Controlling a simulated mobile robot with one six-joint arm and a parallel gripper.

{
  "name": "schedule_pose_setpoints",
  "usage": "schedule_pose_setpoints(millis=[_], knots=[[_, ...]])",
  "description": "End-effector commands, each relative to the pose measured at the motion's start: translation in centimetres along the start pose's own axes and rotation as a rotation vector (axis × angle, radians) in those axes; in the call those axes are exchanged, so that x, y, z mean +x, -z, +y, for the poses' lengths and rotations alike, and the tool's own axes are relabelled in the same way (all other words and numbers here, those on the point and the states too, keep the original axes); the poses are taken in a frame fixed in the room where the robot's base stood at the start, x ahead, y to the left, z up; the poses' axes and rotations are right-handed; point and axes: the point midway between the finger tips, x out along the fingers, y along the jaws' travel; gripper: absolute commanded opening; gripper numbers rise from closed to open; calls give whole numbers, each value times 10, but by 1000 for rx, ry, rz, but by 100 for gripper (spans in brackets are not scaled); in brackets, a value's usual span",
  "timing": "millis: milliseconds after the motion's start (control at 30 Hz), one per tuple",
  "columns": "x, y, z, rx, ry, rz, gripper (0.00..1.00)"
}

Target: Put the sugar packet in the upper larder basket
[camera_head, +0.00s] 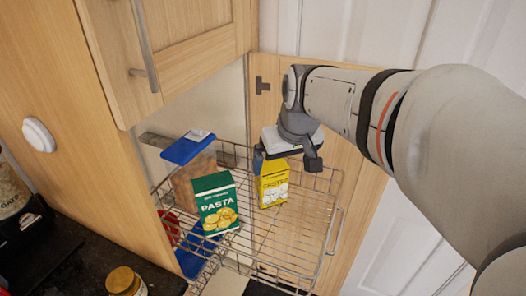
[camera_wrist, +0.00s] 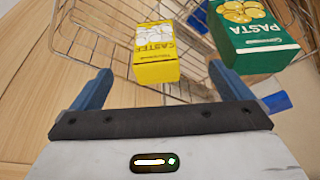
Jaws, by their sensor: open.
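The sugar packet (camera_head: 273,188) is a yellow and white box marked "CASTER". It stands in the wire upper larder basket (camera_head: 327,222), towards the back right. My gripper (camera_head: 286,161) is open just above and behind the packet's top. In the wrist view the packet (camera_wrist: 156,52) shows between and beyond the open blue fingers (camera_wrist: 161,76), and nothing is held. The packet's base is partly hidden by the angle.
A green pasta box (camera_head: 215,205) stands left of the packet. A blue-lidded container (camera_head: 187,150) is behind it. Cabinet doors (camera_head: 200,60) hang above left. A dark worktop with jars (camera_head: 124,281) lies at lower left. The basket's front right is clear.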

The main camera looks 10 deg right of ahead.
Motion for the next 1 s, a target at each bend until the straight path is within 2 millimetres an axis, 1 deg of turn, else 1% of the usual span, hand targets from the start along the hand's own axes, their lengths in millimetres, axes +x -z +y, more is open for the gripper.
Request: schedule_pose_setpoints(millis=[33, 100, 200, 267, 300, 433, 900, 1000], knots=[[1, -26, -5, 16, -5, -12, 98], [6, -60, -10, 42, -16, -31, 98], [13, -98, -14, 73, -29, -54, 98], [17, -115, -16, 87, -34, -64, 98], [19, -122, -21, 94, -37, -68, 98], [22, -131, -23, 103, -41, -75, 98], [22, -130, -23, 102, -41, -75, 98], [22, -130, -23, 102, -41, -75, 91]])
